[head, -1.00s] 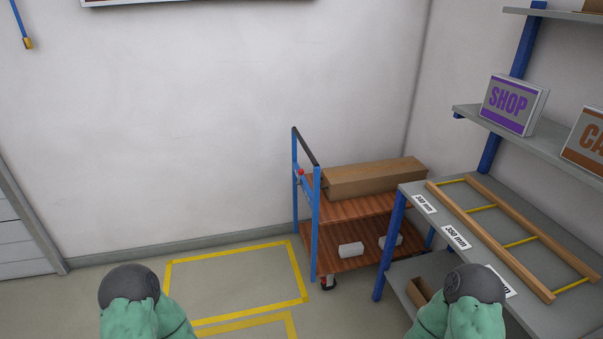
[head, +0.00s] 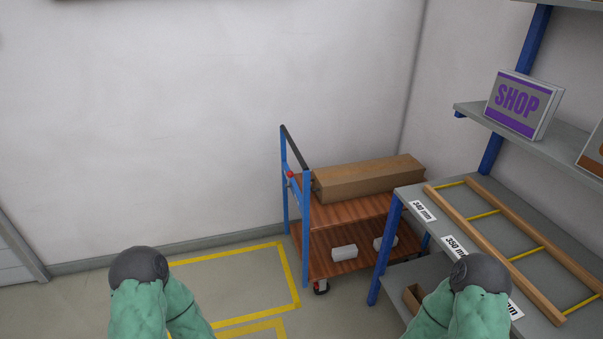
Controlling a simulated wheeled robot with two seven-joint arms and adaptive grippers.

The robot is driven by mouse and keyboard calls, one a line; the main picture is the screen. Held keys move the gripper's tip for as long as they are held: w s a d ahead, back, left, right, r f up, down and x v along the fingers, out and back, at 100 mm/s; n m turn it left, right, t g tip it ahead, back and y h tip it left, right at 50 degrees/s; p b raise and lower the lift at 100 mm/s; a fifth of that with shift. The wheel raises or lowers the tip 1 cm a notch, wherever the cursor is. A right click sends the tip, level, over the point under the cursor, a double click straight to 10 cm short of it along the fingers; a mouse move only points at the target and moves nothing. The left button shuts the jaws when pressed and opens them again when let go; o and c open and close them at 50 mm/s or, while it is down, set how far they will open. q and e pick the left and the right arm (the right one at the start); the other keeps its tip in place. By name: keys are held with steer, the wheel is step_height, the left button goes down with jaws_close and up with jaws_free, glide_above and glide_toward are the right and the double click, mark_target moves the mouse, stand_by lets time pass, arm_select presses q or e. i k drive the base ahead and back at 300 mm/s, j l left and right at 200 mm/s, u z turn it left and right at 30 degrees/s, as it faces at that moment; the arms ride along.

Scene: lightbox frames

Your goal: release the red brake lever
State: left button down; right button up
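A small red knob (head: 290,175), which looks like the red brake lever, sits on the blue end frame of a cart (head: 304,224) in the head view. The cart has two brown wooden shelves and a dark top handle bar. My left arm shows at the bottom left and my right arm at the bottom right. Both are well in front of the cart and do not touch it. Neither gripper's fingers show in the head view.
A long cardboard box (head: 368,178) lies on the cart's top shelf; two white items sit below. A grey shelving rack (head: 410,193) with a wooden frame stands close at the cart's right. Yellow floor markings (head: 290,275) lie left of the cart, on clear floor.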

mark_target(289, 175)
steer(key=i+z, duration=0.45)
steer(key=i, duration=1.4)
